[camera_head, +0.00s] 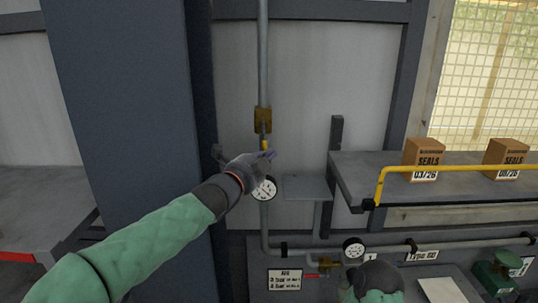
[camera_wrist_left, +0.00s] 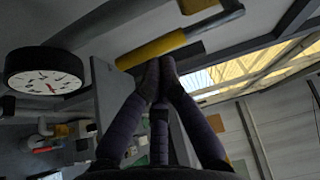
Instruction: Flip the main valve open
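The main valve (camera_head: 263,120) is a brass body on the vertical grey pipe in the head view. Its yellow handle (camera_head: 264,145) points down along the pipe, its lower part hidden by my left gripper (camera_head: 266,156). In the left wrist view the yellow handle (camera_wrist_left: 158,49) lies just beyond the tips of my left gripper (camera_wrist_left: 160,63). The two fingers converge and their tips are together, with nothing visible between them. The tips are at the handle's lower edge in that picture; I cannot tell whether they touch it.
A round gauge (camera_head: 264,188) sits just below my left gripper; it also shows in the left wrist view (camera_wrist_left: 45,74). A second gauge (camera_head: 353,248) and a smaller brass valve (camera_head: 325,262) are lower down. A shelf with a yellow rail (camera_head: 440,168) and boxes (camera_head: 424,158) juts out at right.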

